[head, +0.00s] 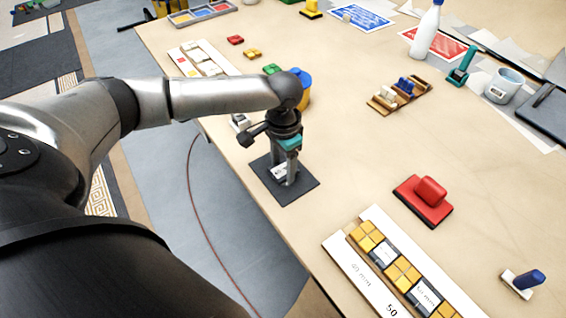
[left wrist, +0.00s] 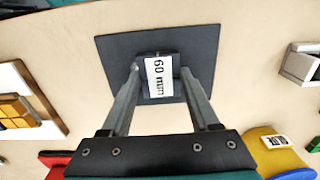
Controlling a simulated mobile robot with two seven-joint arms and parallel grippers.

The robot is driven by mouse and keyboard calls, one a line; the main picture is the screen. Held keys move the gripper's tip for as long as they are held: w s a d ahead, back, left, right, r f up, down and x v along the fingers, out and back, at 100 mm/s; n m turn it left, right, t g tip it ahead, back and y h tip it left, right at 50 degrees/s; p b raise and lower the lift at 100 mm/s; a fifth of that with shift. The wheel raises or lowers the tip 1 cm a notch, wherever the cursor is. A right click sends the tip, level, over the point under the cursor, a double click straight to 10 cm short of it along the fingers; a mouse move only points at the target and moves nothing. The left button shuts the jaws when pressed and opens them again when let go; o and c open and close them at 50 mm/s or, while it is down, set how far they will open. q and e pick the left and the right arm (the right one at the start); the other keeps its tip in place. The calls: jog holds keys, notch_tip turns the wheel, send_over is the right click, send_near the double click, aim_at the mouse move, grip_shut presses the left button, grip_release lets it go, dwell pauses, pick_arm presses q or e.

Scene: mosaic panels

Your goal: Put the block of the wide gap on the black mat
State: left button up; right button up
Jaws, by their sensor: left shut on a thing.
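My left gripper (head: 284,180) points down over the black mat (head: 304,195), near the table's left edge. It is shut on a dark block with a white label (head: 279,171). In the left wrist view the label on the block (left wrist: 159,77) reads 60 mm, and a finger of the gripper (left wrist: 161,80) stands at each side. The block is within the outline of the mat (left wrist: 118,48); I cannot tell whether it touches it. A mosaic panel (head: 375,277) with yellow tiles and dark labelled sections lies at the lower right, its white strip marked 40 mm and 50. My right gripper is not in view.
A red-handled tool (head: 424,198) lies right of the mat, and a blue-and-white item (head: 524,282) lies further right. A blue-and-yellow container (head: 303,90) stands behind my gripper. A wooden rack (head: 398,95), a bottle (head: 426,32) and a mug (head: 504,86) stand further back.

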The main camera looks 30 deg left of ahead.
aim_at(283, 170)
pick_arm(q)
jog(key=o, duration=1.5)
jog(key=shift+c, duration=0.2)
notch_tip(283, 170, up, 12)
jog(key=p, duration=0.2)
jog(key=shift+r, duration=0.15)
